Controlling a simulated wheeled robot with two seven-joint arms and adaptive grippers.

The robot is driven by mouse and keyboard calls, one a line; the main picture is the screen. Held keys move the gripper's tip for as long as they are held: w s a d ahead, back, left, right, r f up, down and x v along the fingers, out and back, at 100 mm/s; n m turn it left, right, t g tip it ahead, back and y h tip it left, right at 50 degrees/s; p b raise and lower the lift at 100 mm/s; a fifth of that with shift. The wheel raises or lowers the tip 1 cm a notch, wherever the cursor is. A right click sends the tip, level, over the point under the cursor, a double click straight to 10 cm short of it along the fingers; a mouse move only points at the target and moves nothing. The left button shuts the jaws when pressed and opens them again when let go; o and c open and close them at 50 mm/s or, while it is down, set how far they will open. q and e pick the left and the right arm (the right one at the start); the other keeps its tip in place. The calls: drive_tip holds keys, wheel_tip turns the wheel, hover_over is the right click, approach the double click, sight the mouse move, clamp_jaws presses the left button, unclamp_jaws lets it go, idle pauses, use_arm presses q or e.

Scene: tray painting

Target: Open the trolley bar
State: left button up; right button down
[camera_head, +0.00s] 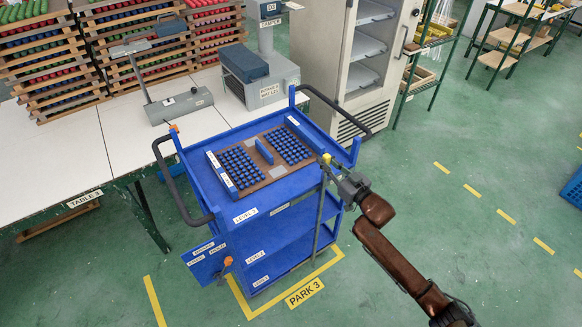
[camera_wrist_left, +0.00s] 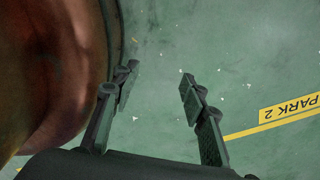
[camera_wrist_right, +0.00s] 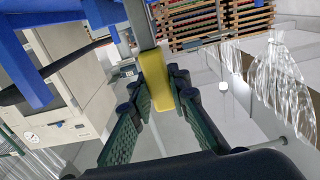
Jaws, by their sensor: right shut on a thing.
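The blue trolley (camera_head: 291,203) stands in the marked bay, with shelves labelled by level. Its grey bar (camera_head: 320,215) runs upright along the trolley's right front side, with a yellow grip (camera_head: 326,158) at its top end. My right gripper (camera_head: 330,165) is at this grip. In the right wrist view its fingers are closed around the yellow grip (camera_wrist_right: 156,80), and the bar (camera_wrist_right: 139,25) extends beyond it. My left gripper (camera_wrist_left: 157,85) shows only in its own wrist view, open and empty above the green floor.
A tray (camera_head: 272,174) with rows of blue pieces lies on the trolley's top. A white table (camera_head: 60,160) with a grey device is at left. A white cabinet (camera_head: 355,60) stands behind. The floor at right (camera_head: 450,200) is mostly free.

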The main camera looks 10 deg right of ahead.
drive_tip(key=w+d, duration=0.4)
drive_tip(key=d, duration=0.5)
drive_tip(key=shift+w+b, duration=0.3)
drive_tip(key=shift+b, duration=0.05)
drive_tip(key=c, duration=1.8)
unclamp_jaws()
use_arm(q)
drive_tip(key=shift+w+f, duration=0.15)
drive_tip(key=shift+f, duration=0.15)
drive_tip(key=shift+w, duration=0.15)
use_arm(e)
drive_tip(key=v, duration=1.2)
drive_tip(key=shift+f, duration=0.1)
